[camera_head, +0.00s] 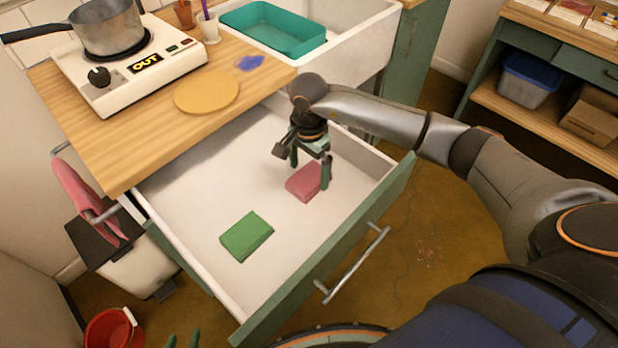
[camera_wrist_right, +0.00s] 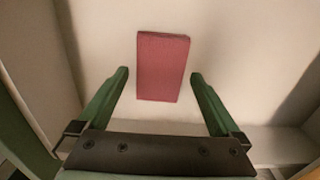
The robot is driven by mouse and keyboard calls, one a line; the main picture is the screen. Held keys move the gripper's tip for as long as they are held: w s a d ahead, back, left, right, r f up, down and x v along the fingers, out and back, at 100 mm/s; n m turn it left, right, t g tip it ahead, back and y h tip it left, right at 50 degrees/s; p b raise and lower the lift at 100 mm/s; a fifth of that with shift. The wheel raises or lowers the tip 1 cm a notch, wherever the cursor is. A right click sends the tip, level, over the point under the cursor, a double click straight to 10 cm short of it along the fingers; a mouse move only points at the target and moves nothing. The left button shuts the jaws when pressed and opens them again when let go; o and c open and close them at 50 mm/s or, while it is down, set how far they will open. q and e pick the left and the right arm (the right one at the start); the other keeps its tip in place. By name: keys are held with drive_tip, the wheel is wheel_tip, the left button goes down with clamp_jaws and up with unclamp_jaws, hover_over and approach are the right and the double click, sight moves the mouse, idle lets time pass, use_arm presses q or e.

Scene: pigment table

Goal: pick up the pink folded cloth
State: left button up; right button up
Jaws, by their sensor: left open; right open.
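The pink folded cloth (camera_head: 302,184) lies flat on the white floor of the open drawer (camera_head: 190,200), near its right side. In the right wrist view the cloth (camera_wrist_right: 163,60) is a dark pink rectangle, ahead of and between the finger lines. My right gripper (camera_head: 310,168) is open and empty, pointing down just above the cloth; its fingers (camera_wrist_right: 159,76) also show in the right wrist view. I see no clear contact with the cloth. My left gripper (camera_head: 183,341) shows only its green fingertips at the bottom edge, apart and with nothing visible between them.
A green folded cloth (camera_head: 246,236) lies in the drawer, left of the pink one. The drawer front (camera_head: 335,255) and walls surround both. The wooden counter (camera_head: 130,150) overhangs the back. A pink towel (camera_head: 82,197) hangs at the left; a red bucket (camera_head: 112,328) stands below.

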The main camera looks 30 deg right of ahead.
drive_tip(key=shift+f, duration=0.8)
drive_tip(key=shift+c, duration=0.4)
drive_tip(key=c, duration=1.1)
drive_tip(key=shift+r, duration=0.1)
